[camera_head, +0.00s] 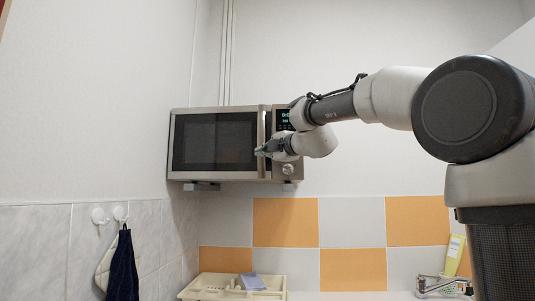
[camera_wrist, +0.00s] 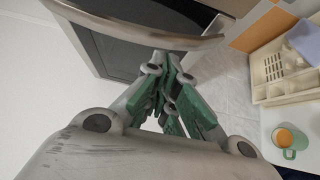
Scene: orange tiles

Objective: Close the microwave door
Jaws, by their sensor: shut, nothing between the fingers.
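The microwave (camera_head: 290,168) is mounted on the back wall, with its control panel at the right. Its door (camera_head: 215,142) has a dark window and looks flush or nearly flush with the front; I cannot tell whether it is fully shut. The upright handle (camera_head: 262,122) is on the door's right edge. My gripper (camera_head: 261,152) is shut and empty, its tips at the handle's lower half. In the wrist view, the gripper (camera_wrist: 168,68) points at the dark door (camera_wrist: 115,55), close below the curved handle (camera_wrist: 130,33); contact is unclear.
A cream tray (camera_head: 195,291) lies below the microwave, and a green mug (camera_wrist: 289,140) stands near it. A dark towel (camera_head: 122,265) hangs on the left wall. A dish rack (camera_head: 440,285) and a yellow bottle (camera_head: 454,255) are at lower right.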

